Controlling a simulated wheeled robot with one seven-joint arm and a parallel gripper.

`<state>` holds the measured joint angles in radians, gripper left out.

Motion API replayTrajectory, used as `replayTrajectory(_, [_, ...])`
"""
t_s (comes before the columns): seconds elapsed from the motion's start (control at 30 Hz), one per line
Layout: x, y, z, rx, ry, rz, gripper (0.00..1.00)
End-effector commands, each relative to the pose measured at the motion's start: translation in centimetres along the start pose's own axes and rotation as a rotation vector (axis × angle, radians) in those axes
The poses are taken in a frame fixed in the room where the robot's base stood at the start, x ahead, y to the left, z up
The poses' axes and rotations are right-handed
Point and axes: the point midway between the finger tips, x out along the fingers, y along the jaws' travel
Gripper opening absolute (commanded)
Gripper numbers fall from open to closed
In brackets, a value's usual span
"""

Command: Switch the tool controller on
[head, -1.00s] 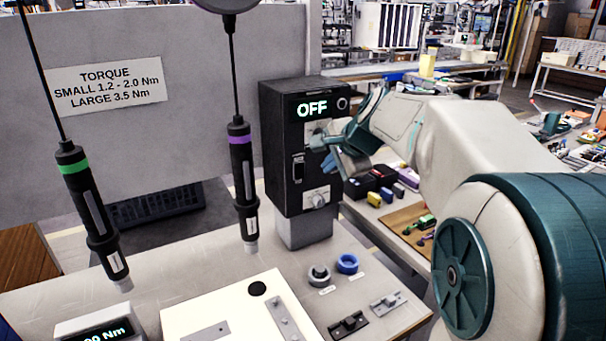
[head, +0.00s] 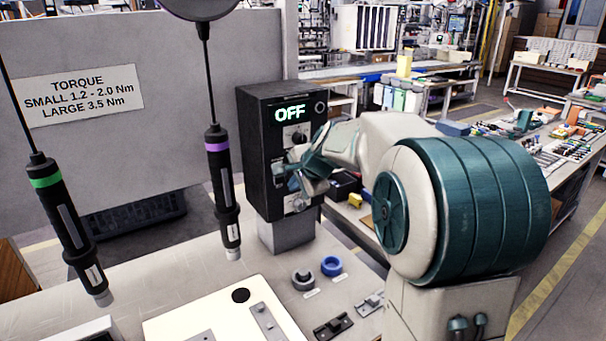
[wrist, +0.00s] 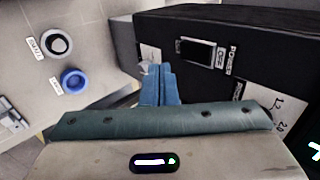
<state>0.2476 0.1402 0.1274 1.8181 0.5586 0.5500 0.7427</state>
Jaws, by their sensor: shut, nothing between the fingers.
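The tool controller (head: 257,140) is a black box on a grey post, and its green display (head: 290,114) reads OFF. In the wrist view its front face (wrist: 275,70) carries a black rocker switch (wrist: 199,53) beside POWER lettering. My gripper (head: 281,176) is shut and empty, with its blue fingers in front of the lower middle of the face. In the wrist view the closed fingertips (wrist: 157,71) are left of the switch and nearer the camera; contact cannot be told.
Two hanging screwdrivers, green-banded (head: 65,220) and purple-banded (head: 222,190), are left of the controller. An upper knob (head: 297,135) and a lower knob (head: 298,203) flank the gripper. A grey ring (head: 303,280) and a blue ring (head: 331,266) lie on the bench.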

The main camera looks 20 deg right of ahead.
Motion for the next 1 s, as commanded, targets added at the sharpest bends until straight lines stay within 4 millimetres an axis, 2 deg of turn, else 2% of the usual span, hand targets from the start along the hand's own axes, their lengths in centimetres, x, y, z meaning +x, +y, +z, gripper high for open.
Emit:
replayTrajectory(0.03, [1.1,0.1,0.0,0.001,-0.003,0.004,0.00])
replayTrajectory(0.1, [1.6,-0.9,0.1,0.000,-0.002,0.000,0.00])
replayTrajectory(0.33, [3.4,-2.3,0.0,0.001,-0.001,0.000,0.00])
replayTrajectory(0.83, [3.9,-2.6,0.0,0.000,0.000,-0.001,0.00])
replayTrajectory(1.0, [4.4,-2.6,0.7,-0.007,-0.007,-0.014,0.00])
